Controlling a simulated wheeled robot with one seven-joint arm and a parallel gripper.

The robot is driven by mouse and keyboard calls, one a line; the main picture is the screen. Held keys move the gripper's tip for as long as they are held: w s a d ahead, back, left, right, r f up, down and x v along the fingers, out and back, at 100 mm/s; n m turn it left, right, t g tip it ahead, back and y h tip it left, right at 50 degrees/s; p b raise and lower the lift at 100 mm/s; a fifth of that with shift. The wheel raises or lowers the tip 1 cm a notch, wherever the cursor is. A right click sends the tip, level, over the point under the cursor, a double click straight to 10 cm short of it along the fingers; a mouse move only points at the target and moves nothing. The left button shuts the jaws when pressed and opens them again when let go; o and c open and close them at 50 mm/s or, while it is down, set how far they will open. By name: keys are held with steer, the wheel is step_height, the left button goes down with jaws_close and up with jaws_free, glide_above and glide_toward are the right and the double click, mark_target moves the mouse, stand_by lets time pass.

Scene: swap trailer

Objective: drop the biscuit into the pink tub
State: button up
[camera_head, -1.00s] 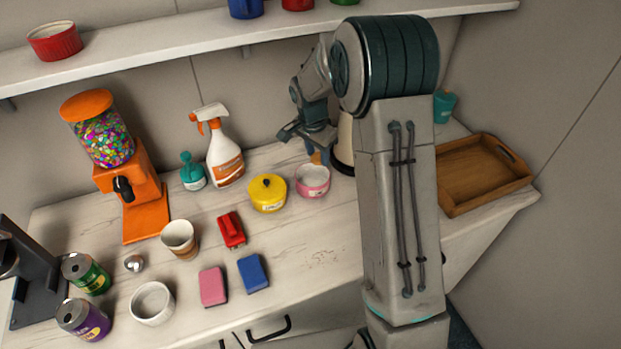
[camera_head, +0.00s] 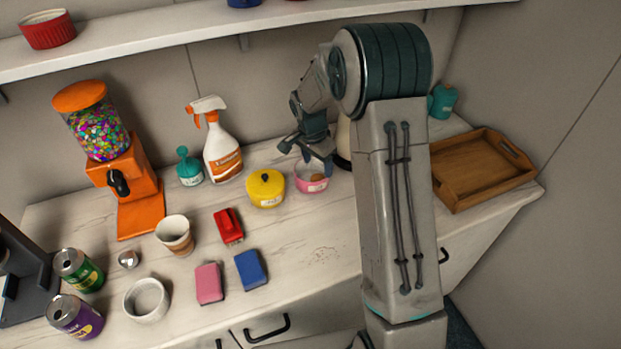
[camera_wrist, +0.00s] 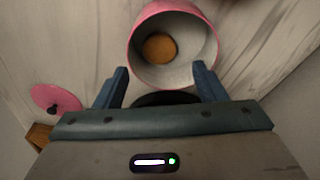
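The pink tub (camera_head: 309,186) stands upright on the counter, and in the wrist view its rim and pale inside (camera_wrist: 134,48) face the camera. The round tan biscuit (camera_wrist: 159,46) is inside the tub, apart from my fingers; it also shows in the head view (camera_head: 317,178). My gripper (camera_wrist: 160,75) is open and empty, its two fingers spread close by the tub's rim. In the head view my gripper (camera_head: 316,160) is just above the tub, partly covering its far side.
A yellow lidded pot (camera_head: 266,190) stands left of the tub. A spray bottle (camera_head: 221,146) and a teal bottle (camera_head: 189,168) are behind it. A wooden tray (camera_head: 481,171) is at right. A round pink piece (camera_wrist: 55,98) shows in the wrist view. Counter in front is partly clear.

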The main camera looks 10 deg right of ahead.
step_height(320, 180, up, 14)
steer(key=s+a+b, duration=0.1)
steer(key=b, duration=0.1)
steer(key=shift+a+f, duration=0.15)
steer(key=shift+a, duration=0.2)
steer(key=shift+s, duration=0.1)
steer(key=s+d+n+t+y, duration=0.1)
steer(key=s+n, duration=1)
steer(key=s, duration=1.7)
steer(key=shift+s+d+r+t, duration=0.4)
steer(key=shift+d+t, duration=0.05)
steer(key=shift+t, duration=0.25)
steer(key=shift+c, duration=0.2)
